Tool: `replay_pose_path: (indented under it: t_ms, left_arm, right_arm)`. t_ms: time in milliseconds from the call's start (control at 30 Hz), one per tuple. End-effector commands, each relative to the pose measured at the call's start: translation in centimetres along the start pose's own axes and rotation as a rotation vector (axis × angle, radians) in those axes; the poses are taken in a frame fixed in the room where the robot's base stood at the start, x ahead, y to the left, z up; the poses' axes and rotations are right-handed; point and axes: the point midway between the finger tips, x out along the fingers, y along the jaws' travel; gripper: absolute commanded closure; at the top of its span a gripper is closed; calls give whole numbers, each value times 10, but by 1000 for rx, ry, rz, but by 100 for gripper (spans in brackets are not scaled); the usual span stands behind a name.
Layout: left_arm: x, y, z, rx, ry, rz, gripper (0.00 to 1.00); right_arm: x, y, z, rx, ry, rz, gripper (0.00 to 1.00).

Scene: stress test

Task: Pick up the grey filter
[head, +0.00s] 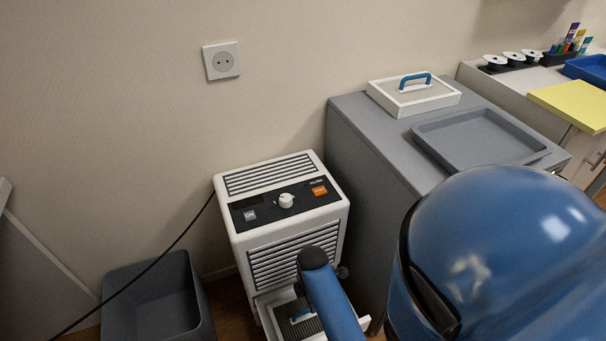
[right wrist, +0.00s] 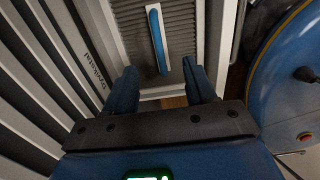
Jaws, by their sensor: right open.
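The grey filter (head: 306,327) is a pleated grey panel with a blue handle (head: 301,314). It lies in the pulled-out white drawer (head: 268,312) low on the white machine (head: 285,215), partly hidden behind my blue arm. In the right wrist view the filter's grey ribs (right wrist: 187,30) and the upright blue handle (right wrist: 157,38) show. My right gripper (right wrist: 161,72) is open and empty. The near end of the handle appears between its fingertips; I cannot tell how far below them it lies. My left gripper is not in view.
Another white-framed panel with a blue handle (head: 388,103) lies on the grey cabinet (head: 375,135), beside a grey tray (head: 432,148). A dark grey bin (head: 150,300) stands left of the machine. A black cable (head: 150,268) crosses over the bin.

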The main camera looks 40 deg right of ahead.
Motion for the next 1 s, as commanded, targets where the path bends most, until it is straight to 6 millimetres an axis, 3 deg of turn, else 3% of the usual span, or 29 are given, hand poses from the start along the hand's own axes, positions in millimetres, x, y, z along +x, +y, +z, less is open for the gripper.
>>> replay_pose_path:
  t_ms: [300,567,1000]
  left_arm:
    - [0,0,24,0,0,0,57]
    - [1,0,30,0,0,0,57]
    - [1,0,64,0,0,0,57]
  right_arm:
    - [43,0,0,1,0,0,45]
    - [55,0,-2,1,0,2,45]
    - [99,2,-5,2,0,2,45]
